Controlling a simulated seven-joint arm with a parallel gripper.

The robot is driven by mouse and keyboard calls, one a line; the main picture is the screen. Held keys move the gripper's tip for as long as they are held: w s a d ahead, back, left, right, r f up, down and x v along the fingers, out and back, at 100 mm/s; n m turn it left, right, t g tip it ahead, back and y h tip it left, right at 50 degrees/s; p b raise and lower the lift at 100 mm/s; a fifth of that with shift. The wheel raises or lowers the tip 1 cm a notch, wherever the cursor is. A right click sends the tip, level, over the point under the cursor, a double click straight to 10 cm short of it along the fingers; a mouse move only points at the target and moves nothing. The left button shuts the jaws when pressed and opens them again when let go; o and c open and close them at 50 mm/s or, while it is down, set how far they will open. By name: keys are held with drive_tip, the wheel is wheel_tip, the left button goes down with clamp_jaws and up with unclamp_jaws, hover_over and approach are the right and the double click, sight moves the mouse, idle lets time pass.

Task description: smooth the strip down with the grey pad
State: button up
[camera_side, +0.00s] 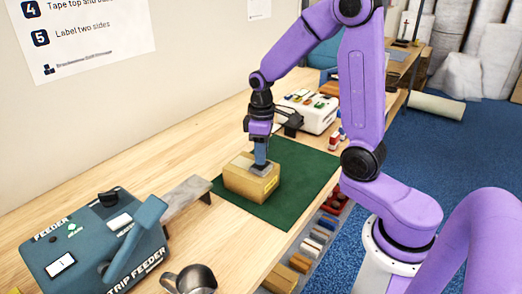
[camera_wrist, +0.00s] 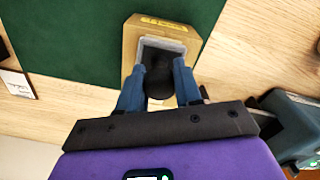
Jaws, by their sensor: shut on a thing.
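A small brown carton (camera_side: 252,184) stands on the green mat (camera_side: 300,166). My gripper (camera_side: 261,160) is above it, pointing down, its blue fingers shut on the black grip of the grey pad (camera_side: 261,170). The pad is at the carton's top face and seems to touch it. In the wrist view the grey pad (camera_wrist: 147,43) and its dark grip (camera_wrist: 158,76) sit between the fingers, over the carton (camera_wrist: 130,45). A yellow marking (camera_wrist: 163,22) shows near the carton's edge. I cannot clearly tell the strip from the carton top; the pad covers part of it.
A white device (camera_side: 308,110) stands behind the mat. Bins of coloured pieces (camera_side: 318,236) hang along the table's right edge. The mat's right part is clear.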

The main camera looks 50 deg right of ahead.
drive_tip(key=shift+r, duration=3.5)
